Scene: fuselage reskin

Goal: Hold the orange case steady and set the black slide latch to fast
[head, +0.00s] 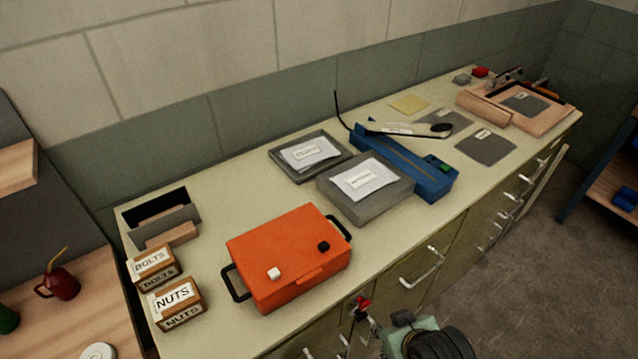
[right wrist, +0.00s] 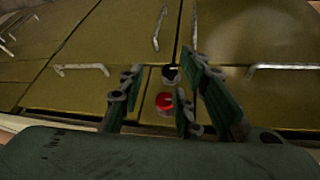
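The orange case (head: 290,258) lies flat on the workbench with a black handle at each end. Its top carries a black slide latch (head: 323,246) toward the right and a white one (head: 274,273) toward the left; I cannot read any setting marks. My right gripper (head: 370,322) is below the bench's front edge, right of and lower than the case, apart from it. My left gripper is not in view.
A red knob (right wrist: 165,101) and a black knob (right wrist: 170,74) show on the cabinet front (right wrist: 105,45), among metal drawer handles. Boxes of nuts (head: 173,300) and bolts (head: 153,265) stand left of the case. A grey case (head: 380,205) and blue tool (head: 432,180) lie behind it to the right.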

